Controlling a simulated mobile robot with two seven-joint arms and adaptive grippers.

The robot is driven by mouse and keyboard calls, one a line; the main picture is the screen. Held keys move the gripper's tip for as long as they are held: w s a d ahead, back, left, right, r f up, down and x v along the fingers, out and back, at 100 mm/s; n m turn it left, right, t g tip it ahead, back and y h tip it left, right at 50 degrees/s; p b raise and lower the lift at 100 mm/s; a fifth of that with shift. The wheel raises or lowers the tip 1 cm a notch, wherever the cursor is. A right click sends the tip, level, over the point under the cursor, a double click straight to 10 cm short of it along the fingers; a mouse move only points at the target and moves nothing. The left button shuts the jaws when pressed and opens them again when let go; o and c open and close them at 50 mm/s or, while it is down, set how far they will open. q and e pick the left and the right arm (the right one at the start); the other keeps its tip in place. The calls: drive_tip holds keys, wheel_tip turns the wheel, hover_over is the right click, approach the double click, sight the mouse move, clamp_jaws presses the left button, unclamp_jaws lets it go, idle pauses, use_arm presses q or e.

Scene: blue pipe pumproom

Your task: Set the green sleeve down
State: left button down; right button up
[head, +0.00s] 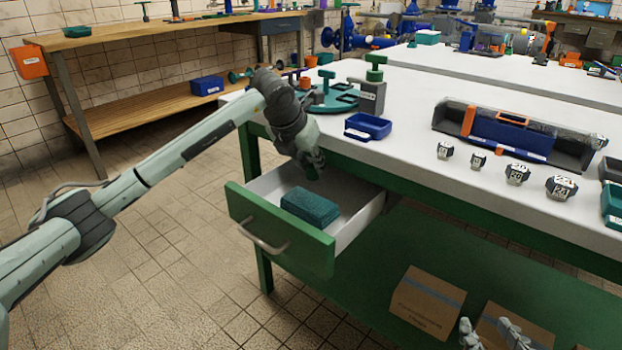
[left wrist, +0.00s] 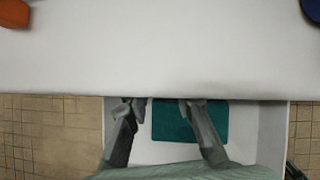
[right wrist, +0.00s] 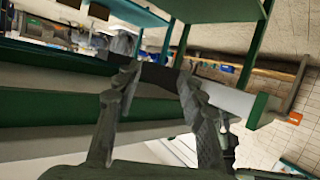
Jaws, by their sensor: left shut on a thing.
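My left gripper (head: 314,168) points down over the open drawer, just behind the teal block (head: 311,208) lying inside. It is shut on a small dark green thing, apparently the green sleeve (head: 311,176), mostly hidden by the fingers in the head view. In the left wrist view the fingers (left wrist: 162,106) stand apart near the table edge, with the teal block (left wrist: 215,121) behind them; the sleeve is not clear there. The drawer (head: 352,222) is pulled out under the white tabletop. My right gripper (head: 492,333) is low at the bottom right, open and empty (right wrist: 157,76).
On the tabletop (head: 420,170) are a blue tray (head: 368,126), a round green fixture (head: 335,98), a grey block with a green top (head: 371,96), a tool tote (head: 510,133) and several dark numbered weights. Cardboard boxes (head: 428,300) sit on the lower shelf.

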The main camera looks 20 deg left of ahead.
sight(310, 177)
use_arm(q)
wheel_tip(310, 177, down, 4)
drive_tip(key=shift+r, duration=0.25)
drive_tip(key=shift+f, duration=0.25)
use_arm(e)
drive_tip(key=shift+w+a+r+t+y, duration=0.1)
drive_tip(key=shift+a+r+t+y, duration=0.2)
drive_tip(key=shift+a+r, duration=0.2)
use_arm(q)
drive_tip(key=shift+f, duration=0.1)
drive_tip(key=c, duration=1.3)
unclamp_jaws()
use_arm(e)
drive_tip(key=shift+w+a+r+t, duration=0.2)
drive_tip(key=shift+r+t, duration=0.1)
drive_tip(key=shift+r, duration=0.2)
